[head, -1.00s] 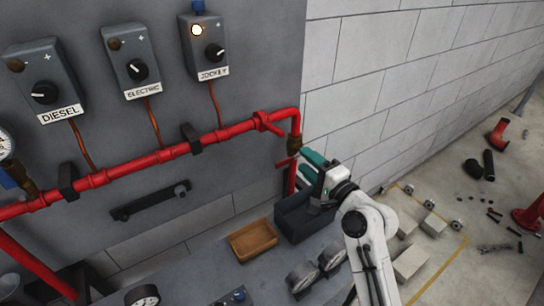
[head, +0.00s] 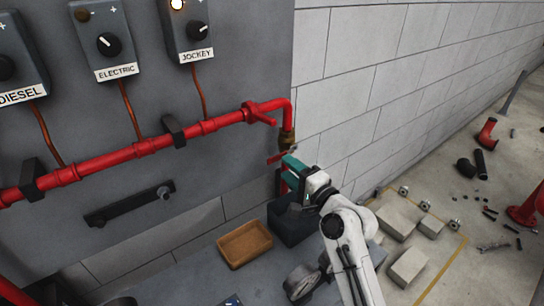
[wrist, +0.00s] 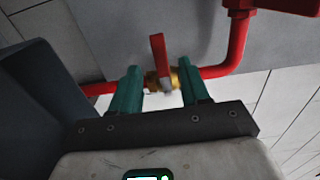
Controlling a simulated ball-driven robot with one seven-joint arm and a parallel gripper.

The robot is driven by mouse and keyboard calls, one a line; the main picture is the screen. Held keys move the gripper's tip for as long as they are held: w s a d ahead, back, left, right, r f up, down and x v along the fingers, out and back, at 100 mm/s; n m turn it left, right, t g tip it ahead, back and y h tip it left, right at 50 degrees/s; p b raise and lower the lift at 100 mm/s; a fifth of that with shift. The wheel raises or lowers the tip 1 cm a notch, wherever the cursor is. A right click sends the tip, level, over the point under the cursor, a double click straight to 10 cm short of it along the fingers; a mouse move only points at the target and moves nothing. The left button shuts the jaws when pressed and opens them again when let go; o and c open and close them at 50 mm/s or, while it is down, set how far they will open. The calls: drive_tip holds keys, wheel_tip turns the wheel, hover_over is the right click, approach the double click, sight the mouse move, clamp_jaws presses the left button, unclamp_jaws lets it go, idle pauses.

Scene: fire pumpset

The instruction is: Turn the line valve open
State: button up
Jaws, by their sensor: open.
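The line valve has a brass body (wrist: 163,80) and a red lever (wrist: 158,52), on a red pipe. In the wrist view, it sits between and just beyond my two green fingers, and the lever stands up across the pipe. My gripper (wrist: 160,72) is open, with a finger on either side of the valve; I cannot tell whether either touches it. In the head view, the brass fitting (head: 287,140) is below the pipe elbow and the red lever (head: 279,157) points left. My gripper (head: 287,166) partly hides the pipe below it.
The red pipe (head: 155,145) runs along the grey panel. Control boxes marked ELECTRIC (head: 103,40) and JOCKEY (head: 187,30) hang above. A brown tray (head: 244,243) and a dark bin (head: 290,225) are below. Concrete blocks (head: 395,222) and loose parts lie on the floor at right.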

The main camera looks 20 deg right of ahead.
sight(277, 159)
drive_tip(key=x, duration=0.8)
drive_tip(key=shift+w, duration=0.1)
drive_tip(key=shift+c, duration=0.3)
drive_tip(key=shift+f, duration=0.1)
clamp_jaws()
